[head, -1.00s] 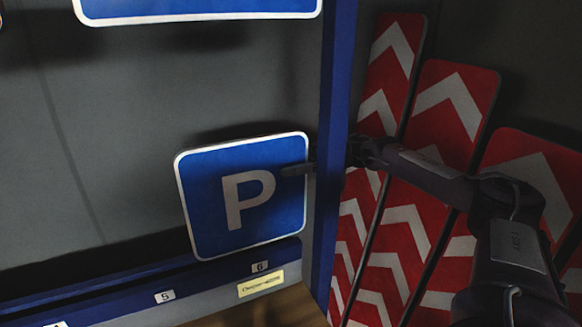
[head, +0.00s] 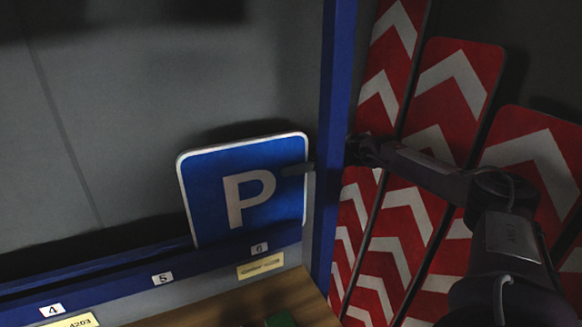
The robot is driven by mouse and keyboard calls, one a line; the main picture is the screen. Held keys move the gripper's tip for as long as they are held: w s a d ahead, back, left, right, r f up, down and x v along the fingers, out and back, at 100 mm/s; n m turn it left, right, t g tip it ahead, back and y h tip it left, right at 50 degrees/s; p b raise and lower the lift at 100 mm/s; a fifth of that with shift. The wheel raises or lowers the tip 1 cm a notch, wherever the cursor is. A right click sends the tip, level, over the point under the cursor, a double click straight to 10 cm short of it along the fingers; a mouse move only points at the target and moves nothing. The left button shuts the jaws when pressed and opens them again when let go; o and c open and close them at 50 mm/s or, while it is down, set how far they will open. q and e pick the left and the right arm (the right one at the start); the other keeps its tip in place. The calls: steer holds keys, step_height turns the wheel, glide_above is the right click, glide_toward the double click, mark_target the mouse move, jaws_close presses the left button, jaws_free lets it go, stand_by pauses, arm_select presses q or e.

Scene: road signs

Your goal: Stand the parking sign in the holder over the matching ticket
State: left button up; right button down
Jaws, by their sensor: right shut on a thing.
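The blue parking sign (head: 215,200) with a white P and white border stands nearly upright, slightly tilted in the picture. Its lower edge is hidden behind the blue holder rail (head: 205,251), above label 6 (head: 260,248). My right gripper (head: 300,169) reaches past the blue post from the right and is shut on the sign's right edge. A yellow ticket (head: 260,266) sits on the grey strip below label 6; its print is too small to read surely. Another yellow ticket (head: 75,321) sits below label 4 (head: 52,310). My left gripper is out of view.
A blue upright post (head: 332,120) stands just right of the sign. Red-and-white chevron boards (head: 440,110) lean behind my right arm. Label 5 (head: 162,278) marks an empty stretch of rail. A green object (head: 280,319) lies on the wooden surface (head: 225,305) at the bottom.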

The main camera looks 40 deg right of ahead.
steer(key=shift+f, duration=0.3)
steer(key=c, duration=1.3)
jaws_free()
steer(key=shift+f, duration=0.1)
steer(key=shift+b+v, duration=0.5)
steer(key=shift+v, duration=3.35)
